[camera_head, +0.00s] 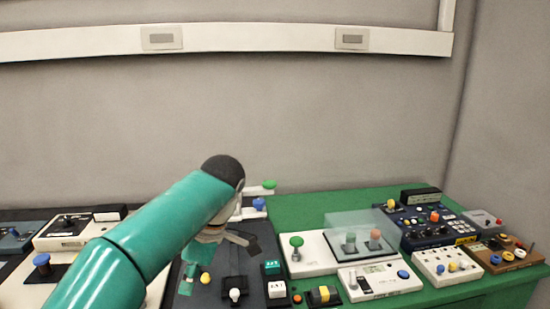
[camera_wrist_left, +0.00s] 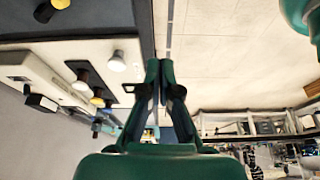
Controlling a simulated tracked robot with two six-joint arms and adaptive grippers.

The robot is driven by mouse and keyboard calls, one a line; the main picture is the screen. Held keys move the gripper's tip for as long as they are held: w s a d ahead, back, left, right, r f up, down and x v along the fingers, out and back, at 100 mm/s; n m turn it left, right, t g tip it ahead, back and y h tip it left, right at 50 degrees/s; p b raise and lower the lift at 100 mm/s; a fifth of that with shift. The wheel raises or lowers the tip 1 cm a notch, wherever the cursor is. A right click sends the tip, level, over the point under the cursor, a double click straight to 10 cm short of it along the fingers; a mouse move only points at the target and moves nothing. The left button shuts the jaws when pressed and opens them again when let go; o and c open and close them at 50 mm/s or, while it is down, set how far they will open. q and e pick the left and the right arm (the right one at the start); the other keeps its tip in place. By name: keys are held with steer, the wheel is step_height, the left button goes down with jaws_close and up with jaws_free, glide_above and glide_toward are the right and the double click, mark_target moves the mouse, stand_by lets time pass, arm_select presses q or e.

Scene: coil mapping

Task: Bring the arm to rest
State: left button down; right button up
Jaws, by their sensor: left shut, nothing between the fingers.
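My left arm (camera_head: 150,235) reaches in from the lower left of the head view, over the bench with the devices. My left gripper (camera_head: 247,243) is partly hidden behind the arm's dark-capped end and hangs above the dark board. In the left wrist view the left gripper (camera_wrist_left: 160,68) is shut, its two fingers close together with nothing between them. My right gripper is in neither view.
The green bench (camera_head: 300,212) holds several control boxes, including a white panel with a clear cover (camera_head: 362,238) and a blue box with knobs (camera_head: 425,237). A grey wall (camera_head: 300,120) with a white rail (camera_head: 250,38) stands behind.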

arm_select(q)
steer(key=s+a+f+g+p, duration=0.35)
steer(key=a+f, duration=0.45)
steer(key=f, duration=0.4)
steer(key=s+d+f+m+g+h+p, duration=0.1)
steer(key=s+f+m, duration=0.15)
steer(key=f, duration=0.35)
steer(key=s+f+m+g+h+p, duration=0.1)
steer(key=s+f+g+h, duration=0.1)
steer(key=s+f, duration=0.3)
steer(key=s+d+f+m+t+h+p, duration=0.2)
steer(key=s+d+f+m+t+h, duration=0.3)
steer(key=s+d+f+m, duration=0.7)
steer(key=shift+w+a+f+m+t, duration=0.45)
steer(key=shift+w+t, duration=0.1)
steer(key=shift+t, duration=0.15)
steer(key=shift+w+a+f+m+t, duration=0.3)
steer(key=shift+w+f+m+t, duration=0.15)
steer(key=shift+t, duration=0.2)
